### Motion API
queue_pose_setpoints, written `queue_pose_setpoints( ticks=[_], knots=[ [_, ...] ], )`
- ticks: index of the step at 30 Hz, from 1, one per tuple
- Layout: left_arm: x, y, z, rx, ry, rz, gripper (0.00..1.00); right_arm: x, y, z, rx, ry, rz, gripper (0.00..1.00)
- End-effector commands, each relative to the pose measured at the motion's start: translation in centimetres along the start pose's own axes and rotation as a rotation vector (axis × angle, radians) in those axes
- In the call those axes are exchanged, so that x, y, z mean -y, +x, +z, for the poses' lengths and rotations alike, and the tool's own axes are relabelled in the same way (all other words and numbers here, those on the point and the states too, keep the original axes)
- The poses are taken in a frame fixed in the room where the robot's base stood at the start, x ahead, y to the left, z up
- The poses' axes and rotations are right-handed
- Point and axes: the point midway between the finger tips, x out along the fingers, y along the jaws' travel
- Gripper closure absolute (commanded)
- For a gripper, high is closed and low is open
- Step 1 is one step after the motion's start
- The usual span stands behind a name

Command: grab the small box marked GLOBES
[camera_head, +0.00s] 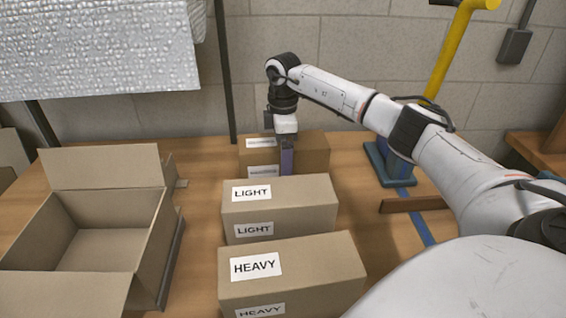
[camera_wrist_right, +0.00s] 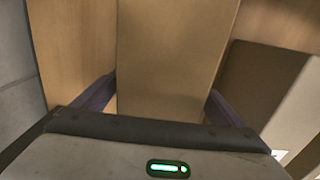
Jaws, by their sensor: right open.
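A small cardboard box (camera_head: 312,152) stands at the back of the table, behind the box marked LIGHT. Its white labels are too small to read, so I cannot tell whether it says GLOBES. My right gripper (camera_head: 286,160) points down at this box and hides part of its front. In the right wrist view, the open fingers of my right gripper (camera_wrist_right: 160,100) stand to either side of a brown box (camera_wrist_right: 175,45). I cannot tell whether they touch it. My left gripper is not in view.
A box marked LIGHT (camera_head: 290,204) and a box marked HEAVY (camera_head: 315,268) stand in front. An open empty carton (camera_head: 55,225) is at left. A blue-based yellow stand (camera_head: 390,165) is at right. Bubble wrap (camera_head: 95,45) hangs at upper left.

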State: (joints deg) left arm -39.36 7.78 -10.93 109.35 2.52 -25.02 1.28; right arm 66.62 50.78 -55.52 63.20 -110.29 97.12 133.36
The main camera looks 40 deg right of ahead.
Motion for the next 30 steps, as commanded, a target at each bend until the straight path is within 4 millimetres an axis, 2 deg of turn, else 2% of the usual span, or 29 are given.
queue_pose_setpoints(
  ticks=[3, 4, 16, 25, 30],
  knots=[
    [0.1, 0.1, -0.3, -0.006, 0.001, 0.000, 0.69, 0.0, 0.0, 0.0, 0.000, 0.000, 0.000, 0.08],
    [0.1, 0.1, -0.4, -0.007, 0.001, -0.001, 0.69, 0.0, 0.0, 0.0, 0.000, 0.000, 0.000, 0.11],
    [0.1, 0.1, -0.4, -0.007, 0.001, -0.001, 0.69, 0.0, -0.1, 0.0, 0.000, -0.001, 0.000, 0.79],
    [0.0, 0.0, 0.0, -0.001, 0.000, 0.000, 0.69, -0.1, -0.7, -0.1, -0.004, -0.001, 0.004, 0.80],
    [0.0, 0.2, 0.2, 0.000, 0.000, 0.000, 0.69, -0.1, -3.0, -0.1, -0.006, -0.001, 0.007, 0.80]
  ],
)
